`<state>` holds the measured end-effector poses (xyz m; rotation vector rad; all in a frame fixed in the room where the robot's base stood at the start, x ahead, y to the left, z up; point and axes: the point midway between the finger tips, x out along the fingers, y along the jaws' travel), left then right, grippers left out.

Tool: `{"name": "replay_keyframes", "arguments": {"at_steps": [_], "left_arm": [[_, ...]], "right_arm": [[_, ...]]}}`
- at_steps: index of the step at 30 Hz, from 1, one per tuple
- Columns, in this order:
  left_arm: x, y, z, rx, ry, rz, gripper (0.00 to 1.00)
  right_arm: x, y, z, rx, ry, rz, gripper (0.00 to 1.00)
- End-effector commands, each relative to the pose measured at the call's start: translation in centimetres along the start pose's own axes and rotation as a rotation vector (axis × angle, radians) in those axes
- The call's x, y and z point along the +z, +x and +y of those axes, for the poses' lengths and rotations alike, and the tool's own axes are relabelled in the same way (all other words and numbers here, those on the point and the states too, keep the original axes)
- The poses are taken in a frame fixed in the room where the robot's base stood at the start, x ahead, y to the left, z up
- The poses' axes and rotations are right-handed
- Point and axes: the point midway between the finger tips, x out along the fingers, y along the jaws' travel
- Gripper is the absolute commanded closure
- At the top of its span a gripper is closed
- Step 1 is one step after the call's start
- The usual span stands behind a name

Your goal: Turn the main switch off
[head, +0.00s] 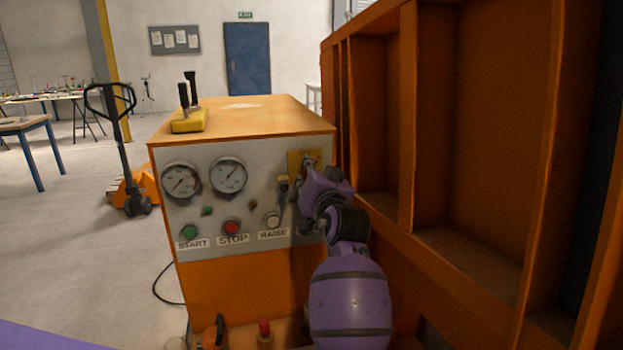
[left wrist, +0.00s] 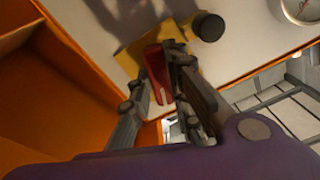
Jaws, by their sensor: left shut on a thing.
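The main switch is a red handle (left wrist: 157,74) on a yellow plate (left wrist: 130,58), seen in the left wrist view. In the head view the yellow plate (head: 294,157) is at the upper right of the grey control panel (head: 205,214), partly behind my arm. My left gripper (left wrist: 162,76) is shut on the red handle, one finger on each side of it. In the head view the gripper (head: 308,174) is at the plate, and the wrist hides much of the handle. I cannot tell whether the switch stands on or off. My right gripper is not in view.
Two gauges (head: 229,175), a green START button (head: 189,232), a red STOP button (head: 232,227) and a pale RAISE button (head: 272,219) are on the panel. A tall orange ribbed wall (head: 407,120) stands close on the right. A pallet truck (head: 122,150) is at left.

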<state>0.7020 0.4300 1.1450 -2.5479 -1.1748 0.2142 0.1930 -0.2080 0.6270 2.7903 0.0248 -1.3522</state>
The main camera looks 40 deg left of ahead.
Motion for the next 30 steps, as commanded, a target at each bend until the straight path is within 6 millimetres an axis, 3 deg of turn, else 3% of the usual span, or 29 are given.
{"name": "replay_keyframes", "arguments": {"at_steps": [13, 30], "left_arm": [[0.27, 0.01, 0.11, 0.001, -0.298, -0.003, 1.0], [0.15, -0.01, 0.05, 0.001, -0.379, -0.003, 1.0]], "right_arm": [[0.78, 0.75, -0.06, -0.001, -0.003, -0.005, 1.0], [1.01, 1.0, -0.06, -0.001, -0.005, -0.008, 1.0]]}}
